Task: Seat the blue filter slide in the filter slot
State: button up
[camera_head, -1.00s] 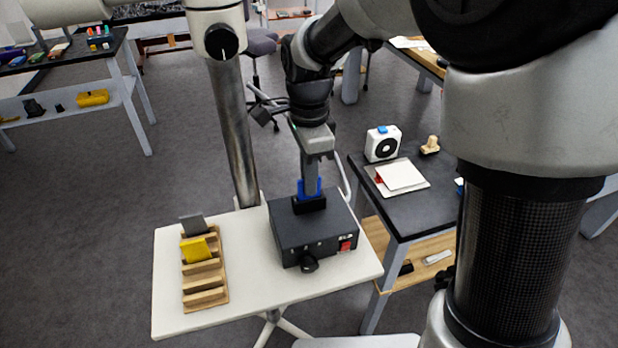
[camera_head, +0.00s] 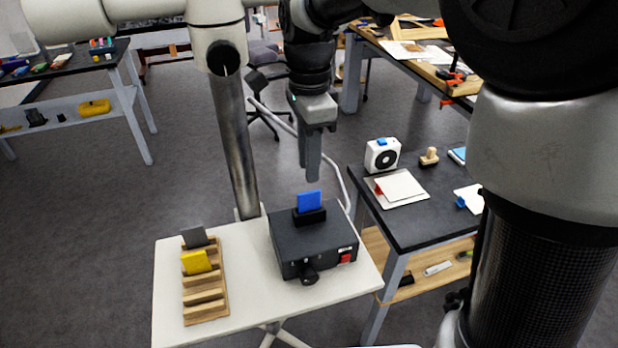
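The blue filter slide (camera_head: 309,201) stands upright in the filter slot (camera_head: 309,217), a black holder on top of a dark box (camera_head: 314,244). The slide's upper part shows above the holder; its lower part is hidden inside. My gripper (camera_head: 312,177) hangs just above the slide, pointing down and apart from it. It holds nothing that I can see. Its fingers overlap from this side, so their gap cannot be made out.
A wooden rack (camera_head: 205,285) on the white table (camera_head: 250,301) holds a grey slide (camera_head: 194,237) and a yellow slide (camera_head: 196,262). A dark side table (camera_head: 418,222) at the right carries a white fan-like device (camera_head: 382,155) and papers. A thick post stands behind the white table.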

jog(key=s+d+r+n+t, duration=0.3)
jog(key=s+d+r+n, duration=0.45)
jog(key=s+d, duration=0.2)
jog(key=s+d+f+n+t, duration=0.2)
jog(key=s+d+f+n, duration=0.1)
jog(key=s+n, duration=0.4)
jog(key=shift+t, duration=0.3)
jog(key=shift+s, duration=0.1)
notch_tip(320, 180, up, 5)
jog(key=p, duration=0.5)
jog(key=shift+f, duration=0.15)
